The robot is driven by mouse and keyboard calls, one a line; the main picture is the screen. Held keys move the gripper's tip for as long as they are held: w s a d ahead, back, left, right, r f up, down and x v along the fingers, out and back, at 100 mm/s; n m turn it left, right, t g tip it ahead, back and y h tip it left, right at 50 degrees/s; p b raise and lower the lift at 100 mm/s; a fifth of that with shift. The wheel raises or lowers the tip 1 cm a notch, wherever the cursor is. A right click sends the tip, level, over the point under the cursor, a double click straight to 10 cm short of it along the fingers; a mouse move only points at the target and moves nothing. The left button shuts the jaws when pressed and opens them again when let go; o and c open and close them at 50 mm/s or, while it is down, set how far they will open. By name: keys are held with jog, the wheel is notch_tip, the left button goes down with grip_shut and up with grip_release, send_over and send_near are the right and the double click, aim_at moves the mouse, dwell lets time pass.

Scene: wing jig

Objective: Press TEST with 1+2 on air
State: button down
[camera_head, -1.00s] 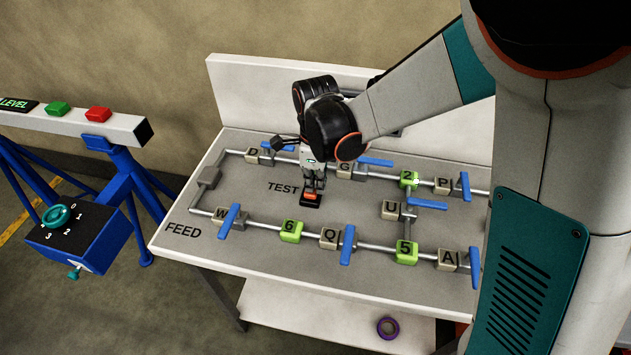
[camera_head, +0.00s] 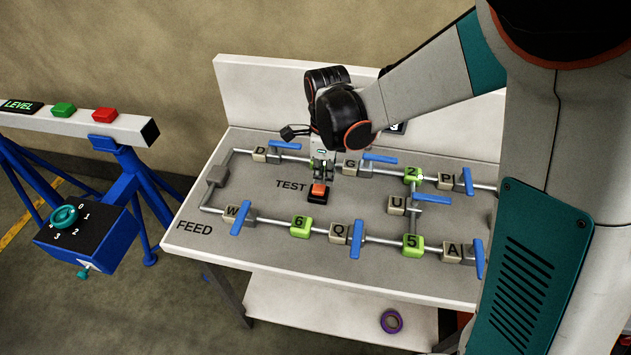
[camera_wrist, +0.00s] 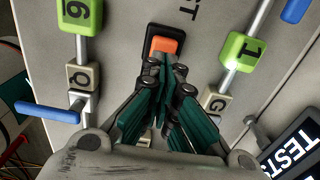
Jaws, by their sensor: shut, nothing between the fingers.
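The TEST button (camera_head: 318,190), an orange cap on a black base, sits on the grey bench panel. It also shows in the wrist view (camera_wrist: 163,45). My gripper (camera_head: 322,179) is shut and empty, pointing down at the button; its tips overlap the cap's near edge in the wrist view (camera_wrist: 164,62). I cannot tell whether they touch it. Green block 2 (camera_head: 413,175) is on the upper pipe.
Blue valve levers stand by the lettered blocks; D's lever (camera_head: 285,145) lies along its pipe, while W's lever (camera_head: 242,217) lies across. Green blocks 6 (camera_head: 302,226) and 5 (camera_head: 413,245) are on the lower pipe. A blue stand with a dial (camera_head: 65,217) is at left.

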notch_tip(320, 180, up, 10)
jog(key=p, duration=0.2)
dwell(1.0)
notch_tip(320, 180, up, 14)
jog(key=n+t+p, duration=0.1)
jog(key=n+p, duration=0.2)
jog(key=p, duration=0.8)
send_over(324, 189)
jog(key=s+d, duration=0.2)
jog(key=d, duration=0.4)
jog(key=s+d+f+n+t+b, duration=0.3)
jog(key=s+d+f+n+b, duration=0.2)
jog(key=s+n+b, duration=0.2)
jog(key=s+d+f+n+t+b, duration=0.3)
jog(key=s+d+f+n+b, duration=0.2)
jog(key=s+n+b, duration=0.3)
jog(key=n, duration=0.2)
jog(key=shift+s+n, duration=0.15)
jog(key=shift+n, duration=0.25)
